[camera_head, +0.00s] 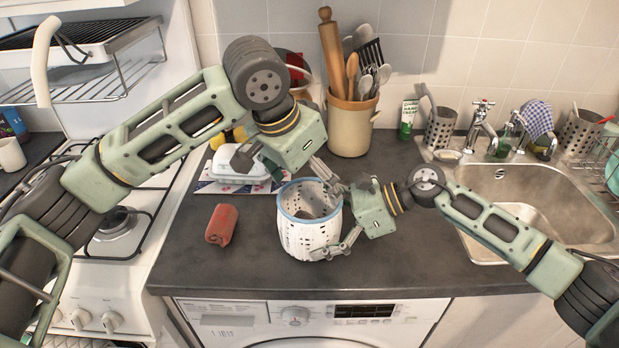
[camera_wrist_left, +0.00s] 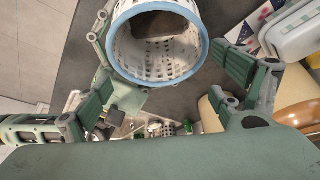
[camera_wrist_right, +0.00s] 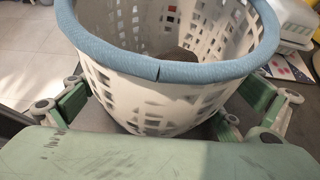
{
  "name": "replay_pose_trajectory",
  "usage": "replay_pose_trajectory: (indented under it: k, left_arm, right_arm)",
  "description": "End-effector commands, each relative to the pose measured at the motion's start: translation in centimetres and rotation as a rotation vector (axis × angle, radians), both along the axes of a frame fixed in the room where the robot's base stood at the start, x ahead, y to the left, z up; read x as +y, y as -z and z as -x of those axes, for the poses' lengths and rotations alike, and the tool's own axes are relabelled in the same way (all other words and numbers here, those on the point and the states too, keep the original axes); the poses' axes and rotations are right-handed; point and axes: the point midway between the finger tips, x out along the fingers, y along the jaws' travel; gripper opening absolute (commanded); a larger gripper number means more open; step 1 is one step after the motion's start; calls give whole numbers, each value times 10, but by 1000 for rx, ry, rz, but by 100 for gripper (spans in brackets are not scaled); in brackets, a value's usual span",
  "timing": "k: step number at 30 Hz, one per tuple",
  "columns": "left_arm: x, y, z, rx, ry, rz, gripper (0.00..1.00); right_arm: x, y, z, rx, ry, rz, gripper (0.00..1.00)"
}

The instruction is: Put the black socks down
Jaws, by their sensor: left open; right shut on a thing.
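A white perforated basket (camera_head: 312,235) with a blue rim stands on the dark counter. A dark brownish bundle (camera_wrist_left: 158,22) lies inside it, also in the right wrist view (camera_wrist_right: 188,55); I cannot tell whether it is the black socks. No other black socks show clearly. My right gripper (camera_head: 336,220) is shut on the basket's wall from the right, with its fingers on both sides of it in the right wrist view. My left gripper (camera_head: 287,165) is open and empty, above and behind the basket, with its fingers spread in the left wrist view.
A red rolled cloth (camera_head: 221,224) lies left of the basket. A white butter dish (camera_head: 238,168) and a utensil crock (camera_head: 350,125) stand behind. The sink (camera_head: 540,200) is at right, the hob (camera_head: 125,225) at left. The washer (camera_head: 310,319) is below the counter.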

Motion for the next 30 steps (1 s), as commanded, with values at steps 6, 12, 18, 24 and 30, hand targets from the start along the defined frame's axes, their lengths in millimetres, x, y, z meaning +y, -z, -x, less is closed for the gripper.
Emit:
replay_pose_trajectory:
  k: [6,12,18,24,30]
  left_arm:
    - [0,0,0,0,0,0,88]
    - [0,0,0,0,0,0,88]
    - [0,-17,-1,-3,0,1,88]
    - [-1,-47,0,-2,0,1,88]
    - [-1,-68,0,-1,0,1,88]
  right_arm:
    - [0,1,0,0,0,1,84]
    - [0,1,0,0,0,1,84]
    - [0,1,0,0,0,1,84]
    - [0,1,0,0,0,1,84]
    - [0,1,0,0,0,1,84]
